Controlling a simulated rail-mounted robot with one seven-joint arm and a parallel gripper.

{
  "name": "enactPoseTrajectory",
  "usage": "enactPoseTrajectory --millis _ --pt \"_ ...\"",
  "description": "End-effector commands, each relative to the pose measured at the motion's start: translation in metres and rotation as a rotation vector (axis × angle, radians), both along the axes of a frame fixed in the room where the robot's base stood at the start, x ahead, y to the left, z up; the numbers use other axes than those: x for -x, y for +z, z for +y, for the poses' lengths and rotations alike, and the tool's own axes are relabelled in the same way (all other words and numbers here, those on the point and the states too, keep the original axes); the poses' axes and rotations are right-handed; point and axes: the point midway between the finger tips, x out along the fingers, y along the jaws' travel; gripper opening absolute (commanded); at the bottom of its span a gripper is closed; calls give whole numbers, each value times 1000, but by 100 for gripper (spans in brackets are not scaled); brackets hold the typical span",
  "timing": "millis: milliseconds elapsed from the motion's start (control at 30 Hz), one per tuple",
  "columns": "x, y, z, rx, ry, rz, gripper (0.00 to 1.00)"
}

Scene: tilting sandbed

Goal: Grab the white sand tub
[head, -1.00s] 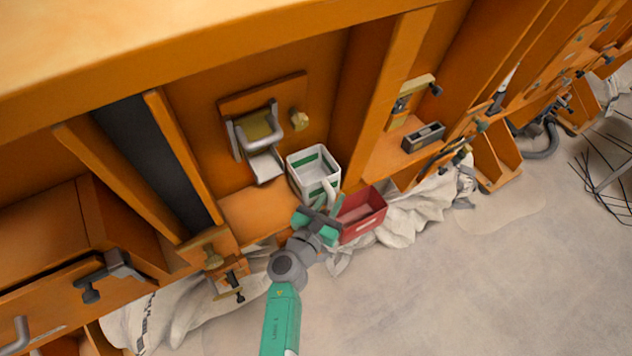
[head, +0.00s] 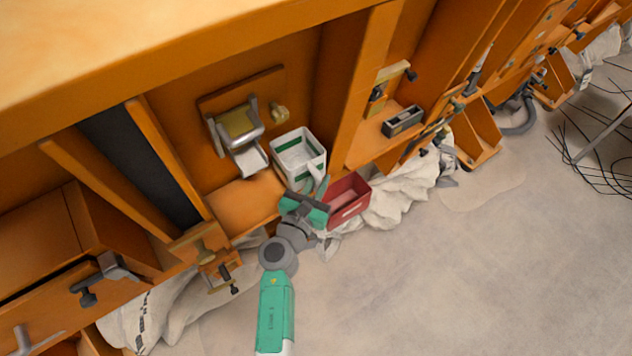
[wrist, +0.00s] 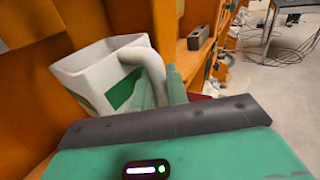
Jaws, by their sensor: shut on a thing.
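The white sand tub (head: 297,172) stands upright on an orange ledge, with a green band on its walls and a curved white handle on the side nearest me. In the wrist view the tub (wrist: 95,75) fills the left, and its handle (wrist: 150,62) bends down between my green fingers. My gripper (head: 312,199) is shut on this handle; its fingers (wrist: 160,90) also show in the wrist view. The lower end of the handle is hidden by the fingers. Whether the tub's base touches the ledge is hard to tell.
A red bin (head: 349,209) sits close to the right of my gripper. A metal chute (head: 252,160) is just left of the tub. An orange upright (head: 357,85) rises behind to the right. A grey box (head: 403,121) lies further right. Open floor is at lower right.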

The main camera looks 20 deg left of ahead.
Motion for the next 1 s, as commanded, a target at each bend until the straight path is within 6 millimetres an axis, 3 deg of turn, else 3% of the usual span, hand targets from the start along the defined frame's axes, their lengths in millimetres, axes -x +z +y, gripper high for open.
enactPoseTrajectory --millis 33,167,233,700,1000 --pt "0 18 0 -2 0 -1 0" --pt "0 42 0 -2 1 -1 0" --pt "9 33 -15 0 -3 3 0" --pt "73 32 -111 -1 -3 2 0" --pt "101 32 -154 0 -1 0 0"
